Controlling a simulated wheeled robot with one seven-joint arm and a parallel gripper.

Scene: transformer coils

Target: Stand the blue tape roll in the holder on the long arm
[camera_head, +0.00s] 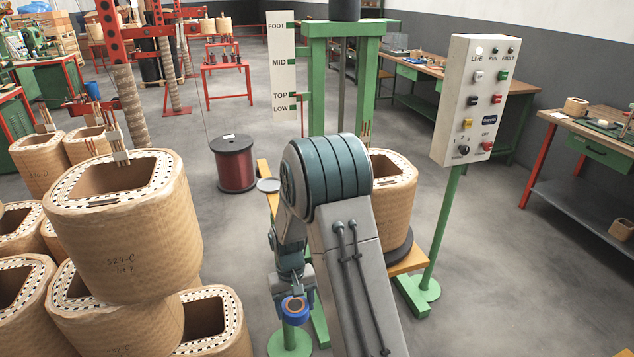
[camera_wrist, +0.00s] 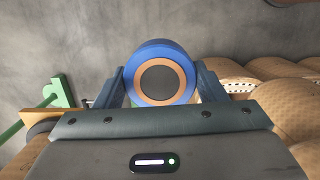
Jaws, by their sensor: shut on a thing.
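The blue tape roll (camera_head: 296,317) has a brown core and hangs in my gripper (camera_head: 293,289), low in front of the green stand. The roll also shows in the wrist view (camera_wrist: 160,50), its round face towards the camera, between the two fingers of my gripper (camera_wrist: 162,82). The fingers press on its left and right sides. I cannot make out the tape holder; my arm hides part of that area.
Stacked coils (camera_head: 125,235) stand close on the left. A coil (camera_head: 393,195) sits on the green stand (camera_head: 317,85) behind my arm. A control box (camera_head: 474,100) on a green post is at right. A dark red wire spool (camera_head: 236,165) stands on the floor; open floor lies around it.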

